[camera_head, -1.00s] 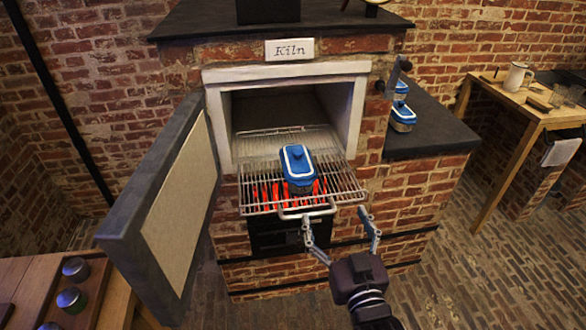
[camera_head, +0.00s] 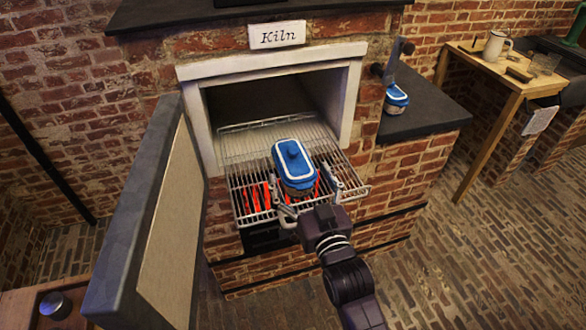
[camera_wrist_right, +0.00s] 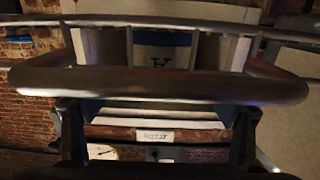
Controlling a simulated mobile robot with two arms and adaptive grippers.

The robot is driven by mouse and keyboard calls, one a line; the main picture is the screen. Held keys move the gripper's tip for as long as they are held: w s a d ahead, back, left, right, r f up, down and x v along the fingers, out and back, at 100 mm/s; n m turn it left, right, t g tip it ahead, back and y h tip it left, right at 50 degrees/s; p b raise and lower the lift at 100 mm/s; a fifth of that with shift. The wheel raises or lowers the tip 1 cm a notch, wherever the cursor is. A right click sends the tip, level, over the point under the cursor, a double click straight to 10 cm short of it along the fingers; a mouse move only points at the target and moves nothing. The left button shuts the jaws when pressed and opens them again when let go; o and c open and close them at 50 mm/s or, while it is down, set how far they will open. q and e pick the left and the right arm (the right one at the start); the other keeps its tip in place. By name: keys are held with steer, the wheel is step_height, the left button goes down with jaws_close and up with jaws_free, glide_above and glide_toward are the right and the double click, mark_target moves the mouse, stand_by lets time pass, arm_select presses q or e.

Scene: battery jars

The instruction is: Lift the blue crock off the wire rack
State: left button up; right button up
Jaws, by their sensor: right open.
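The blue crock (camera_head: 294,167), lidded with a white rim line, sits on the wire rack (camera_head: 243,180), which juts from the kiln mouth. My right gripper (camera_head: 310,195) is open at the rack's front edge, its fingers spread just in front of the crock and apart from it. In the right wrist view the rack's thick front handle bar (camera_wrist_right: 160,84) crosses ahead of the open fingers (camera_wrist_right: 158,130). A pale, blue-edged surface with a dark mark, apparently the crock (camera_wrist_right: 160,55), shows past the bar. My left gripper is out of view.
Embers (camera_head: 255,198) glow under the rack. The open kiln door (camera_head: 140,220) stands at left. Another blue crock (camera_head: 396,98) is on the dark ledge (camera_head: 428,115) at right. A wooden table (camera_head: 490,75) holds a jug (camera_head: 496,45).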

mark_target(296, 162)
steer(key=x, duration=0.3)
steer(key=shift+w+f+p, duration=0.1)
steer(key=shift+w+p, duration=0.2)
steer(key=shift+w+a, duration=0.1)
steer(key=shift+w, duration=0.1)
steer(key=c, duration=1.8)
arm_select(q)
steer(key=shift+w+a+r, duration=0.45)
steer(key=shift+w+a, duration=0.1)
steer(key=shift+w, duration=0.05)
arm_select(e)
steer(key=shift+c, duration=0.3)
